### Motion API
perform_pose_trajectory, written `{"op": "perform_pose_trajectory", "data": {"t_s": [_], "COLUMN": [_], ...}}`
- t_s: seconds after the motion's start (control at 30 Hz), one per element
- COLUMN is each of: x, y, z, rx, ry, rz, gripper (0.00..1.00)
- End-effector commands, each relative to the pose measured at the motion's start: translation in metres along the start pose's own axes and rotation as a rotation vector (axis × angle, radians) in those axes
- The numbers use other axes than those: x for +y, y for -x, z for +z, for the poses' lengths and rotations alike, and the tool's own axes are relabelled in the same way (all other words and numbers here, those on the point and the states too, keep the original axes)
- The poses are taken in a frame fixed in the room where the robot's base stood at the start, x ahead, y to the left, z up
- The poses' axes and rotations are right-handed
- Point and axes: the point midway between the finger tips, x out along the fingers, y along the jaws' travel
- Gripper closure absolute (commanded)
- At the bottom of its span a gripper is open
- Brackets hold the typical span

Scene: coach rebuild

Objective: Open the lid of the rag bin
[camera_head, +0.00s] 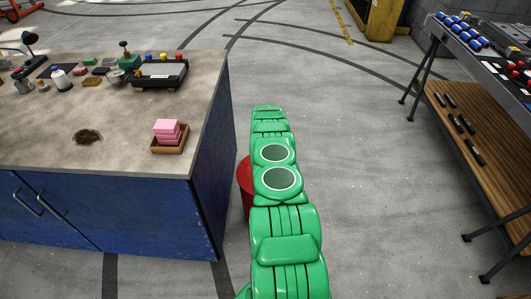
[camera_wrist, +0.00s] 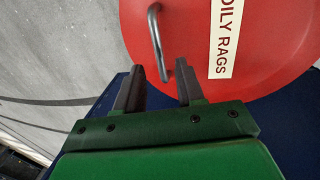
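The red rag bin (camera_head: 243,186) stands on the floor beside the blue bench, mostly hidden behind my green arm in the head view. In the wrist view its round red lid (camera_wrist: 265,55) fills the upper right, with a white label reading "OILY RAGS" (camera_wrist: 224,38). A grey metal bar handle (camera_wrist: 155,38) is on the lid. My gripper (camera_wrist: 160,67) is open, its two dark fingers apart. The lower end of the handle shows between the fingertips, with gaps on both sides. The lid looks shut, though its far edge is out of view. The head view hides my gripper.
A blue bench (camera_head: 120,210) with a worn top stands left of the bin, holding a small box of pink blocks (camera_head: 170,146) near its corner. A rack with a wooden shelf (camera_head: 495,135) stands at the right. The concrete floor between them is clear.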

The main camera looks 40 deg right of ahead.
Motion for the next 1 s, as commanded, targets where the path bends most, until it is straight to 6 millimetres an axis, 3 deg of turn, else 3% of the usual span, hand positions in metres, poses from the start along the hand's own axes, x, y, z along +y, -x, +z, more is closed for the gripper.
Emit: {"op": "perform_pose_trajectory", "data": {"t_s": [0.3, 0.87, 1.0], "x": [-0.001, 0.0, 0.0], "y": [-0.022, -0.032, -0.032], "z": [0.0, 0.0, 0.0], "rx": [0.0, 0.0, 0.0], "ry": [0.0, 0.001, 0.001], "rz": [0.001, 0.002, 0.002], "gripper": [0.62, 0.62, 0.83]}}
